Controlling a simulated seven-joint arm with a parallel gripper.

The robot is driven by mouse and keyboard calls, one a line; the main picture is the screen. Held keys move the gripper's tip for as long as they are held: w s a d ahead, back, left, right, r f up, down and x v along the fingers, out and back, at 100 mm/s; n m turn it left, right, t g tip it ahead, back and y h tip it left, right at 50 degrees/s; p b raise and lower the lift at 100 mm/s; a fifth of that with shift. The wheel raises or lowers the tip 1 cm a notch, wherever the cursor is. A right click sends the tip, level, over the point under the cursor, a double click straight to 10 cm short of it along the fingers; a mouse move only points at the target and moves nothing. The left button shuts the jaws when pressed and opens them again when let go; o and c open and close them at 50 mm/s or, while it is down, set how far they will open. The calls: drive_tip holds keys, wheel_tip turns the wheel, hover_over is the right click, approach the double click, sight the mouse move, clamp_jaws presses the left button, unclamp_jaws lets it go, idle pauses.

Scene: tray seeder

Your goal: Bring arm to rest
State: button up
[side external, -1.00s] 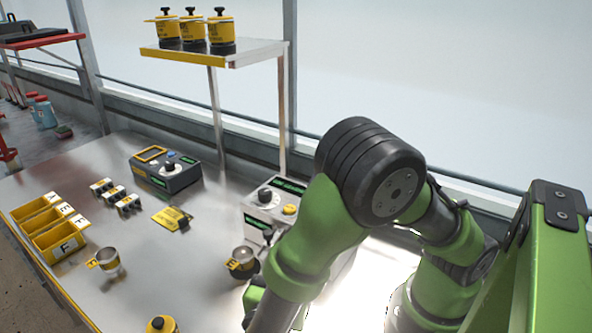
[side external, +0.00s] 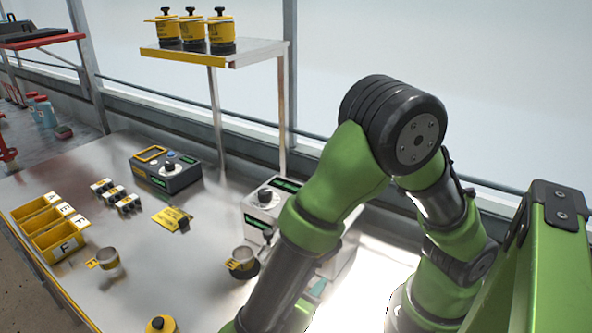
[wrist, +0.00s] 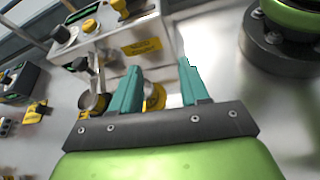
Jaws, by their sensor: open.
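My gripper (wrist: 158,82) shows in the wrist view with its two teal fingers apart and nothing between them. It is above the metal table (side external: 120,230), facing the grey-white machine (wrist: 105,38) with knobs and a yellow label. In the side view my green and black arm hides most of the gripper. That machine (side external: 262,205) stands partly behind my arm there. A small cup with a yellow tag (side external: 243,258) sits in front of it, apart from my arm.
Yellow lettered bins (side external: 58,230) stand at the left table edge, with another tagged cup (side external: 107,258) nearby. A dark control box (side external: 165,172) is farther back. A shelf (side external: 255,52) holds yellow canisters (side external: 221,35). A yellow-topped item (side external: 160,325) is at the front edge.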

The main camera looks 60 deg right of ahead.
drive_tip(key=w+d+r+m+t+y, duration=0.1)
drive_tip(key=d+r+m+t+y, duration=0.1)
drive_tip(key=d+r+m+y, duration=0.2)
drive_tip(key=w+d+r+m+t+y, duration=0.1)
drive_tip(key=d+r+m+t+y, duration=0.2)
drive_tip(key=r+m+y, duration=0.8)
drive_tip(key=d+m, duration=0.1)
drive_tip(key=m, duration=0.5)
drive_tip(key=shift+d+r+t, duration=0.15)
drive_tip(key=shift+r+t, duration=0.05)
drive_tip(key=shift+t, duration=0.1)
